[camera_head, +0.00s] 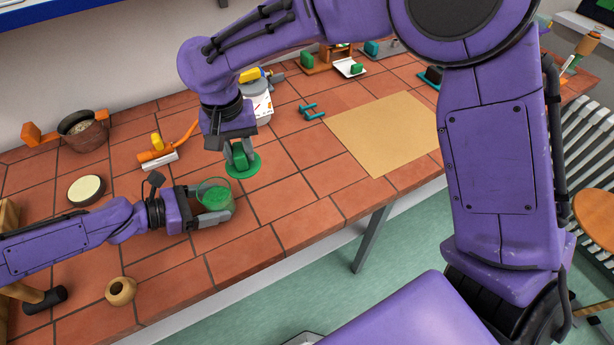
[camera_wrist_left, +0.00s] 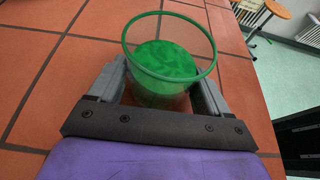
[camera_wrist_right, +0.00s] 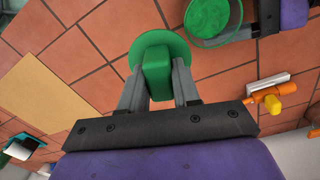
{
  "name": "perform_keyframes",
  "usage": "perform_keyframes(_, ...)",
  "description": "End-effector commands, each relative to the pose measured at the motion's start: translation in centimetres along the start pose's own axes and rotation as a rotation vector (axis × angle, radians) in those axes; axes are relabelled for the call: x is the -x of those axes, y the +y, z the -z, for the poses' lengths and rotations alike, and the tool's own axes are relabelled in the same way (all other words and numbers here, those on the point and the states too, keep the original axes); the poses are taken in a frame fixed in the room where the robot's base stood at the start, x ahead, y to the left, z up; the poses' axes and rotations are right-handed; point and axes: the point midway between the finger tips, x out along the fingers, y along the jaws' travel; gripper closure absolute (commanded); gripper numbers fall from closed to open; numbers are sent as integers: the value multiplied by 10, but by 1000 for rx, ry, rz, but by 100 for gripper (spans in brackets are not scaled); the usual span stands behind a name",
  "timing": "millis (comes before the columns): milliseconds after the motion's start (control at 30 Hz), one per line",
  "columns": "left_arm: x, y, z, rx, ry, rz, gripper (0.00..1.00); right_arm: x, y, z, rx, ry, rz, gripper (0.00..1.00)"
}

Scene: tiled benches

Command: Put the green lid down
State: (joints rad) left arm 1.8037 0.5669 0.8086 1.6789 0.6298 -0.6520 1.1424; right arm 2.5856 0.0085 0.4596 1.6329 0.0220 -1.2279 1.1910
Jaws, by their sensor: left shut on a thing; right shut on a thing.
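The green lid (camera_head: 243,165) is a flat disc with a block-like handle. My right gripper (camera_head: 238,150) is shut on the handle from above, as the right wrist view also shows for the lid (camera_wrist_right: 154,62). The lid is level and close to the tiled bench; I cannot tell whether it touches. My left gripper (camera_head: 215,203) is shut around a clear container with a green rim (camera_head: 215,183). This container holds green contents and stands open, upright, in the left wrist view (camera_wrist_left: 170,60). The lid is just beyond and right of the container, apart from it.
A tan mat (camera_head: 385,132) lies on the bench to the right. A white container (camera_head: 258,105) stands behind my right gripper. Bare tiles lie right of the lid.

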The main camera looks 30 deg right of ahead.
Motion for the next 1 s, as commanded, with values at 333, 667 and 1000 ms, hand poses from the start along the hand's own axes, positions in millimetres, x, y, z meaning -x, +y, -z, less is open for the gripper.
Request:
perform_keyframes(333,0,0,2,2,3,-1,58,-11,148,16,-443,-11,21,100)
perform_keyframes(667,0,0,2,1,3,0,58,-66,162,13,-500,-18,28,100)
perform_keyframes(1000,0,0,2,1,3,-1,58,-113,160,14,-497,-15,30,100)
